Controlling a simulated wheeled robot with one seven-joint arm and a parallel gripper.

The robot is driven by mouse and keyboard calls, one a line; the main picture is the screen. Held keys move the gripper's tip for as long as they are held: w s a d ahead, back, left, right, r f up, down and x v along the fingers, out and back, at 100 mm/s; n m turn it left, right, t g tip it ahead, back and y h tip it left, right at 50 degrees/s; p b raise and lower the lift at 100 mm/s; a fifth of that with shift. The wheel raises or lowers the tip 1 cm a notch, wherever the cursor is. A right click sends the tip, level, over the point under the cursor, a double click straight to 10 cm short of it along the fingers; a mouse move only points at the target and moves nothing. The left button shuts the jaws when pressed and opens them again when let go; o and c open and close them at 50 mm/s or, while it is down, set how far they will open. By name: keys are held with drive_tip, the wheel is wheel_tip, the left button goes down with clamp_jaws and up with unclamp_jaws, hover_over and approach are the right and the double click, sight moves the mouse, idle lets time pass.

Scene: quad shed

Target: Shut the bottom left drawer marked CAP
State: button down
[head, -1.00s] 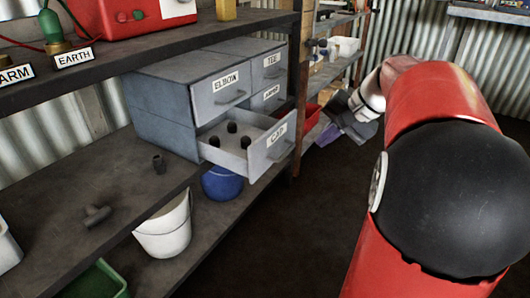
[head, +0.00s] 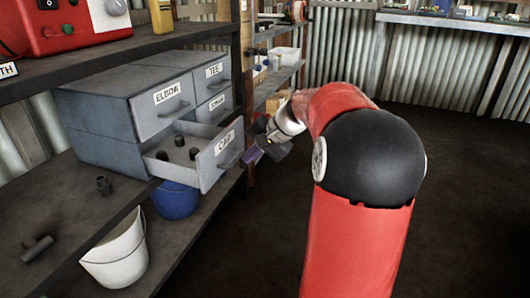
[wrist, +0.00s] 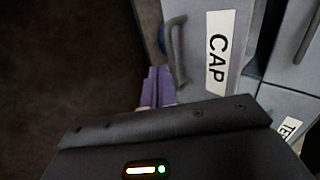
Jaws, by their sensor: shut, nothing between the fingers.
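The bottom left drawer marked CAP (head: 216,164) is pulled out of the grey drawer cabinet (head: 95,110), with several dark caps (head: 178,141) lying inside. Its front panel, label and handle show close in the wrist view (wrist: 217,50). My gripper (head: 247,161) is shut and empty, just in front and to the right of the drawer's front in the head view. In the wrist view its purple fingers (wrist: 159,82) lie beside the drawer handle (wrist: 176,50). I cannot tell whether they touch the drawer.
The ELBOW drawer (head: 168,99), the TEE drawer (head: 211,74) and another drawer at the right are shut. A blue bucket (head: 176,201) and a white bucket (head: 116,252) stand below. Dark pipe fittings lie on the shelf. The floor at right is clear.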

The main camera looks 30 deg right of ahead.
sight(193, 149)
drive_tip(key=shift+w+a+f, duration=0.15)
drive_tip(key=shift+w+a, duration=0.2)
drive_tip(key=shift+w, duration=0.15)
drive_tip(key=w+a+p, duration=0.2)
drive_tip(key=w+a, duration=0.1)
drive_tip(key=w, duration=0.1)
drive_tip(key=w+a+p, duration=0.2)
drive_tip(key=w+a, duration=0.2)
drive_tip(key=w, duration=0.1)
drive_tip(key=w+a+p, duration=0.2)
drive_tip(key=w+a, duration=0.1)
drive_tip(key=w, duration=0.1)
drive_tip(key=shift+w+a, duration=0.35)
